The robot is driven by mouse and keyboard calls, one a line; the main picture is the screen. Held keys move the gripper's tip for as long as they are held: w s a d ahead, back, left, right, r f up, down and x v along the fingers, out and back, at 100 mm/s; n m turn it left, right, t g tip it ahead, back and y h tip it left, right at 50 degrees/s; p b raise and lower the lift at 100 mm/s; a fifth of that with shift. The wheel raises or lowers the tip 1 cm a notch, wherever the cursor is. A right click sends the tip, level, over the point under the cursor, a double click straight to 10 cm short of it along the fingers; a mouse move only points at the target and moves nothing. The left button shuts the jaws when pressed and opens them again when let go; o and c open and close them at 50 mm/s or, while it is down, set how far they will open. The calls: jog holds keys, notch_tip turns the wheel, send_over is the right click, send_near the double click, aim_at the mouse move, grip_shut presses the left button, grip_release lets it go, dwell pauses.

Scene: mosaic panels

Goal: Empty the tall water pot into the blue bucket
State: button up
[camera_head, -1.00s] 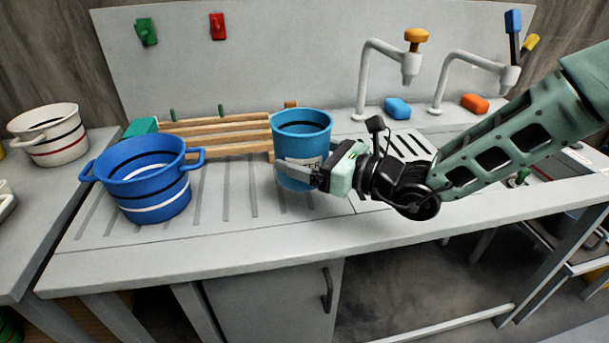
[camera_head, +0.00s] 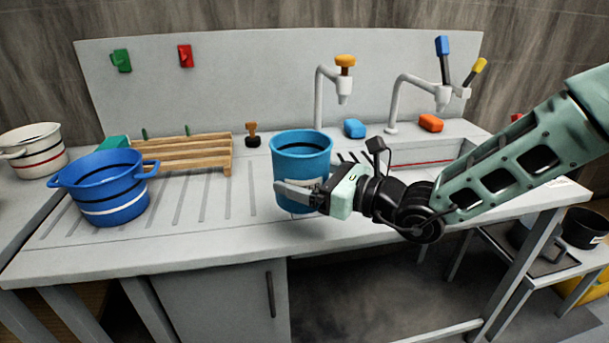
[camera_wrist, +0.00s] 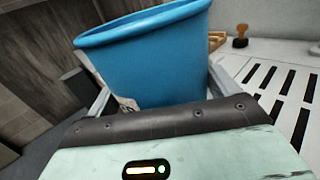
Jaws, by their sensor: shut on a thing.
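The tall water pot (camera_head: 304,160) is a light blue cylinder with a partly hidden label. In the head view it is upright at the front of the counter, to the right of the blue bucket. My gripper (camera_head: 298,192) is shut around its lower part. The wrist view shows the pot (camera_wrist: 150,62) between the fingers; its inside is hidden there. In the head view a dark band shows inside its rim, and I cannot tell how full it is. The blue bucket (camera_head: 107,186), with side handles and white and black stripes, stands upright on the left of the ribbed drainboard.
A wooden rack (camera_head: 185,154) and a brown stamp-like tool (camera_head: 252,133) are behind the pot. A white striped pot (camera_head: 36,158) stands at far left. Two taps (camera_head: 320,98), a blue sponge (camera_head: 354,128) and an orange sponge (camera_head: 431,123) are at the back. Drainboard between bucket and pot is clear.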

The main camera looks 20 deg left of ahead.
jog(key=s+d+f+m+t+h, duration=0.1)
jog(key=d+f+m+t+h, duration=0.4)
jog(key=d+f, duration=0.4)
jog(key=d+f+m+t+h, duration=0.4)
jog(key=d+f+h, duration=0.3)
jog(key=d, duration=1.7)
jog(key=s+d+f+m+t+h, duration=0.1)
jog(key=d+f+m+t+h, duration=0.4)
jog(key=d+f, duration=0.7)
jog(key=d+m, duration=0.2)
jog(key=d, duration=0.3)
jog(key=shift+s+f+t+h, duration=0.25)
jog(key=shift+s+t+h, duration=0.05)
jog(key=shift+h, duration=0.1)
jog(key=shift+a, duration=0.15)
